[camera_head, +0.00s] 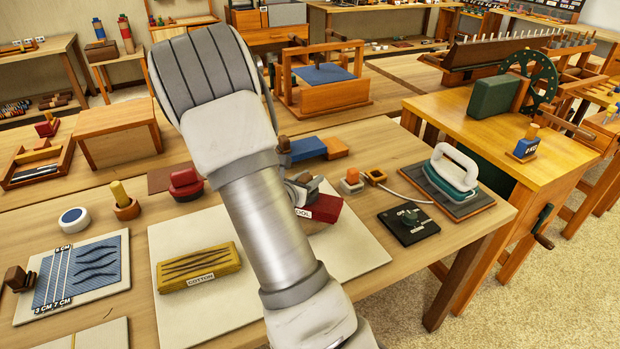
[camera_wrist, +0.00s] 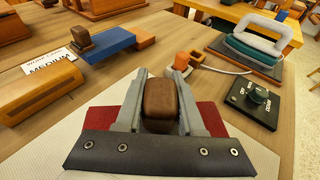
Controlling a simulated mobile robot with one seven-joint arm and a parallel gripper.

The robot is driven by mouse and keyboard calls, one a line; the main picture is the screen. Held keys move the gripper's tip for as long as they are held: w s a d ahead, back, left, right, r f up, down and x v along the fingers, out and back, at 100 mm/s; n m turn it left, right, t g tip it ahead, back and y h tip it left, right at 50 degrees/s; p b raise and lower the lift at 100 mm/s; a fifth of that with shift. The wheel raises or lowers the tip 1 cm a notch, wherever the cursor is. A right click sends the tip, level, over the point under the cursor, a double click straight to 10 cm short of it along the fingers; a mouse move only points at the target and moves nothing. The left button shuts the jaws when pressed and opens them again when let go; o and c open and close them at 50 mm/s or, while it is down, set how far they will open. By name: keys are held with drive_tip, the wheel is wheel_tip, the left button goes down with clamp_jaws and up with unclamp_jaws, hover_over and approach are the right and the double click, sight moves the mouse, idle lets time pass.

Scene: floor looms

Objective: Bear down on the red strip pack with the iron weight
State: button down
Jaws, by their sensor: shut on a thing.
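The red strip pack (camera_head: 325,215) lies on a pale mat right of my forearm in the head view, a label ending in "OOL" at its front. In the wrist view its red cloth (camera_wrist: 207,118) shows on both sides of my gripper (camera_wrist: 160,100). My gripper is shut on a rounded brown grip with a dark lower part, which I take for the iron weight (camera_wrist: 161,98). It is over the middle of the pack. The weight's underside is hidden, so I cannot tell whether it touches the pack. My arm hides part of the pack in the head view.
A yellow cotton pack (camera_head: 198,267) lies left on the pale mat (camera_head: 215,315). A black dial box (camera_head: 408,226) and a white-handled iron (camera_head: 453,173) stand to the right. A blue block (camera_wrist: 105,47) and a tan wooden block (camera_wrist: 40,95) lie left in the wrist view.

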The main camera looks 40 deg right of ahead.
drive_tip(key=shift+s+f+b, duration=0.1)
drive_tip(key=shift+f+b, duration=0.5)
drive_tip(key=shift+f, duration=0.05)
idle(1.9)
drive_tip(key=shift+r+p, duration=2.45)
drive_tip(key=shift+r, duration=1.25)
